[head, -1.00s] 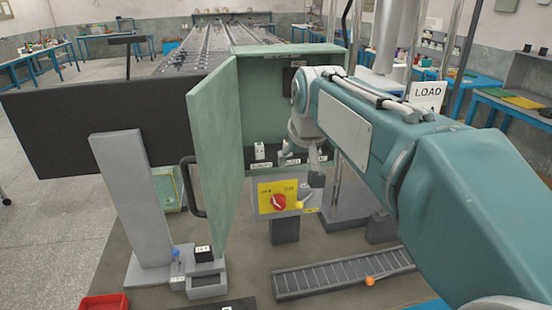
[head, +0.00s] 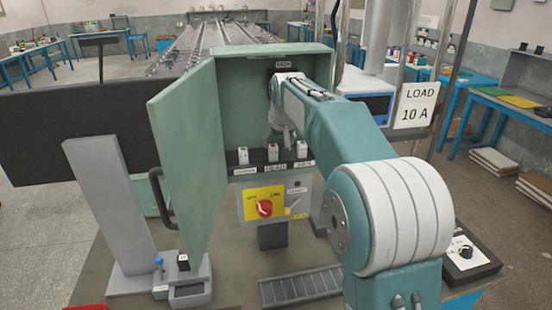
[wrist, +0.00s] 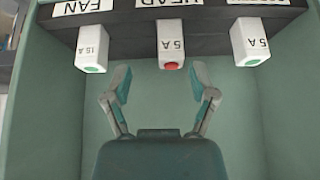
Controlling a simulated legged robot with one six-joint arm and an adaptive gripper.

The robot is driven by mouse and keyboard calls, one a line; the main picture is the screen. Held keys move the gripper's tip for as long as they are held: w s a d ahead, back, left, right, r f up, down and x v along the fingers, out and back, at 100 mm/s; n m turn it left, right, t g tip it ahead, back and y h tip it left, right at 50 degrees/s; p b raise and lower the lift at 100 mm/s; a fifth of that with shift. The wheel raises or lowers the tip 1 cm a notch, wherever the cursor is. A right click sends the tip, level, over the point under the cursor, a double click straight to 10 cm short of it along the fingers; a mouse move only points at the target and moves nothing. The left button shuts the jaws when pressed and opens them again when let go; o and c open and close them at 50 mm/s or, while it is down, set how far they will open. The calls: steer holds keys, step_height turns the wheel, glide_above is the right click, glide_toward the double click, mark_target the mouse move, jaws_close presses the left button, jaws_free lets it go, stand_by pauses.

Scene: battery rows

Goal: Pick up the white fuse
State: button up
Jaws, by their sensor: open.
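Three white fuses stand in a row on a black strip inside the open green cabinet (head: 240,90): left (head: 243,155), middle (head: 272,152) and right (head: 302,149). The upside-down wrist view shows a green-ended 15 A fuse (wrist: 92,47), a red-ended 5 A fuse (wrist: 171,46) in the middle and a green-ended 5 A fuse (wrist: 249,42). My gripper (wrist: 160,88) is open and empty inside the cabinet, apart from the fuses, with its fingers below the middle one in that view. In the head view my arm partly hides the gripper.
The cabinet door (head: 185,150) stands open at left. A yellow panel with a red rotary switch (head: 264,208) is below the fuses. A black block (head: 183,262) sits by a grey tray (head: 190,293). A ridged grey rail (head: 300,287) lies in front. A LOAD 10 A sign (head: 416,105) stands at right.

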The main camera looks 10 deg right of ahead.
mark_target(273, 146)
steer(key=w+f, duration=0.1)
steer(key=w+a+f, duration=0.1)
steer(key=f, duration=0.2)
steer(key=shift+w+a+f, duration=0.1)
steer(key=shift+w+a, duration=0.2)
steer(key=shift+w, duration=0.1)
steer(key=shift+d, duration=0.3)
steer(key=shift+c, duration=0.3)
steer(key=shift+d, duration=0.1)
jaws_close()
steer(key=shift+a, duration=0.2)
